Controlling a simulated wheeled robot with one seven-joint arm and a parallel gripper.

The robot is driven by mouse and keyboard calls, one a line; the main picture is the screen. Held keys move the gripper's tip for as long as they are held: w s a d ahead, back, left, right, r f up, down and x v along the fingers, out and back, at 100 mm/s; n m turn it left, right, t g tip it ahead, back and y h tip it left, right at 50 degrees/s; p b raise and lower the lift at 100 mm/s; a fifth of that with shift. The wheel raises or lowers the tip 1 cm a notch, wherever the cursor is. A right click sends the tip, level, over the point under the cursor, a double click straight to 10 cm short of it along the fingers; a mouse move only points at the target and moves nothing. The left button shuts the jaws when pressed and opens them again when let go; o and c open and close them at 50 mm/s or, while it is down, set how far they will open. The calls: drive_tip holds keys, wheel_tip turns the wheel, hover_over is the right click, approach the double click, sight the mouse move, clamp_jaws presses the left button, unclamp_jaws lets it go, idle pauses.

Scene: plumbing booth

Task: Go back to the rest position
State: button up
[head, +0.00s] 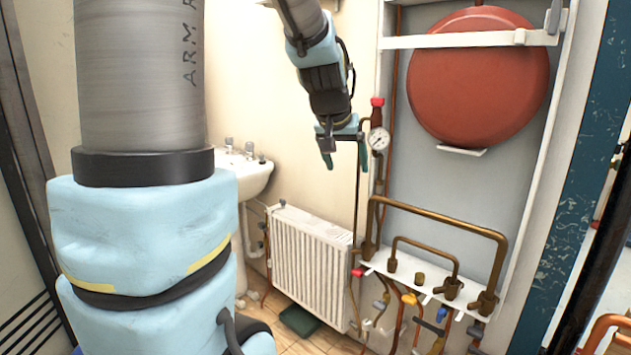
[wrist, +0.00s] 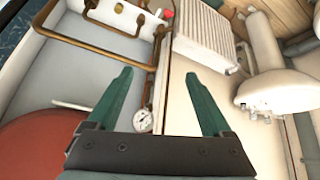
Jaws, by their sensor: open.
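My gripper (head: 344,155) hangs from my arm in the upper middle of the head view, pointing down. Its teal fingers are apart with nothing between them. In the wrist view my gripper (wrist: 165,105) shows both fingers spread wide, with the wall and a thin vertical pipe behind the gap. In the head view it is near the pressure gauge (head: 379,138), on its left, and above the white radiator (head: 310,262). I cannot tell its exact distance from the wall. The gauge also shows in the wrist view (wrist: 143,119), close to the left finger.
A red expansion tank (head: 478,77) is mounted at the upper right. Copper pipes (head: 440,211) and a valve manifold (head: 415,285) stand below it. A white sink (head: 243,172) is on the left wall. A dark green object (head: 299,320) lies on the floor by the radiator.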

drive_tip(key=s+a+f+n+g+y+p, duration=0.2)
drive_tip(key=s+a+f+g, duration=0.2)
drive_tip(key=s+a+f, duration=0.8)
drive_tip(key=s+a, duration=0.1)
drive_tip(key=s, duration=0.2)
drive_tip(key=shift+s+a+f+n+g+y, duration=0.15)
drive_tip(key=shift+s+f+n+g+y, duration=0.1)
drive_tip(key=shift+s+n+g+y, duration=0.1)
drive_tip(key=shift+r, duration=0.1)
idle(1.8)
